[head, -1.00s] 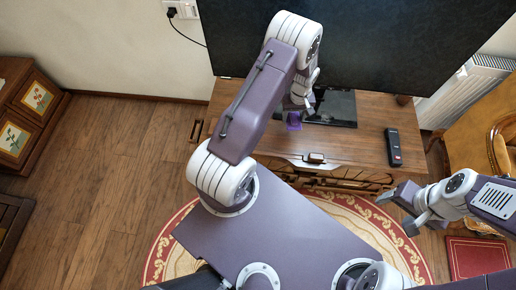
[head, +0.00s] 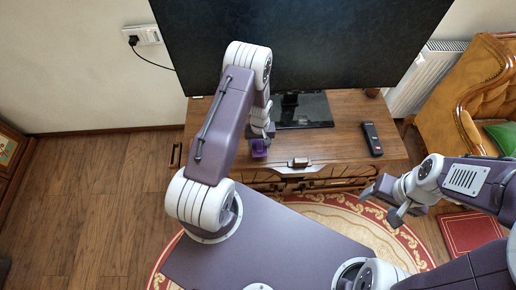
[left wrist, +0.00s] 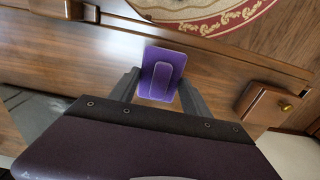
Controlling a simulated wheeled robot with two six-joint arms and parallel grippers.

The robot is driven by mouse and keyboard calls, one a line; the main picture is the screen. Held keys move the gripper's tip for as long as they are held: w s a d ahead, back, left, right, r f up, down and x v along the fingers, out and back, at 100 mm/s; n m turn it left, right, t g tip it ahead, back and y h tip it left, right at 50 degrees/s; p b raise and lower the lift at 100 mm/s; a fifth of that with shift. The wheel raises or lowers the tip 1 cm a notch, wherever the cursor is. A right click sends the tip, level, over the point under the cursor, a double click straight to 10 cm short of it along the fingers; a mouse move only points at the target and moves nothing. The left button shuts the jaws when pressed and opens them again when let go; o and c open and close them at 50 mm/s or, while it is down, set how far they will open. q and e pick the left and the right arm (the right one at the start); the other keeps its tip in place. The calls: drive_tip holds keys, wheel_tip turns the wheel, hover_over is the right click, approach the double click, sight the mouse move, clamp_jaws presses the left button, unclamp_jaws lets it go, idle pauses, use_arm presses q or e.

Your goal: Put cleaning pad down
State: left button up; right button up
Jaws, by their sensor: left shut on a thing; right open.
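The cleaning pad is a small purple block with a raised grip. In the left wrist view the pad (left wrist: 162,72) sits between the two dark fingers of my left gripper (left wrist: 160,88), which is shut on it. In the head view the purple pad (head: 259,148) shows at the end of my left gripper (head: 262,136), over the wooden TV cabinet (head: 335,140). I cannot tell whether the pad touches the cabinet top. My right gripper (head: 385,200) is open and empty, out to the right above the rug.
A large dark TV (head: 320,45) on a black stand (head: 305,109) rises behind the pad. A black remote (head: 371,138) lies on the cabinet's right part. The cabinet top between stand and remote is clear.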

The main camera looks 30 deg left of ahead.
sight(258, 149)
use_arm(q)
drive_tip(key=shift+s+a+f, duration=0.2)
drive_tip(key=shift+s+a, duration=0.1)
drive_tip(key=shift+w+f, duration=0.1)
drive_tip(key=shift+f, duration=1.9)
drive_tip(key=shift+f+b, duration=0.25)
drive_tip(key=shift+b, duration=0.15)
drive_tip(key=o, duration=1.2)
drive_tip(key=shift+r, duration=0.1)
